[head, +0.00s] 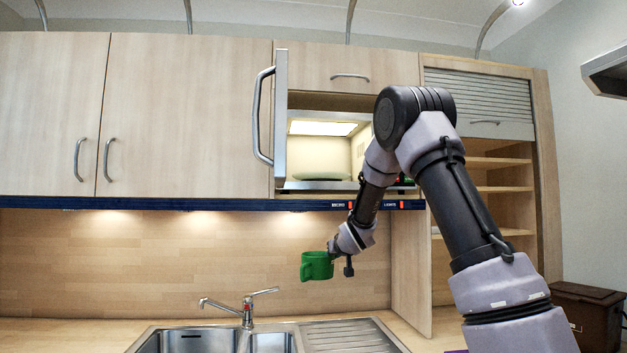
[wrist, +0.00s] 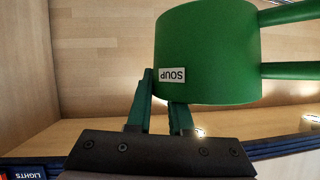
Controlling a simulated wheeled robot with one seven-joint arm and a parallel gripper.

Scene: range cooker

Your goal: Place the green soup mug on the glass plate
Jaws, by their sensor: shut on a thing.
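The green soup mug (head: 316,266) hangs upright in the air above the sink, its handle to the left in the head view. My gripper (head: 334,256) is shut on the side of the mug opposite the handle. In the wrist view the mug (wrist: 205,50) appears upside down with a white SOUP label, and my gripper's fingers (wrist: 162,90) meet its wall near the rim. The glass plate (head: 320,178) shows edge-on as a thin disc inside the open lit microwave, above and apart from the mug.
The microwave door (head: 281,120) stands open at the left of the lit cavity. A blue edge strip (head: 180,204) runs under the wall cabinets. The tap (head: 246,308) and sink (head: 190,340) are below the mug. Open shelves (head: 500,200) stand at the right.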

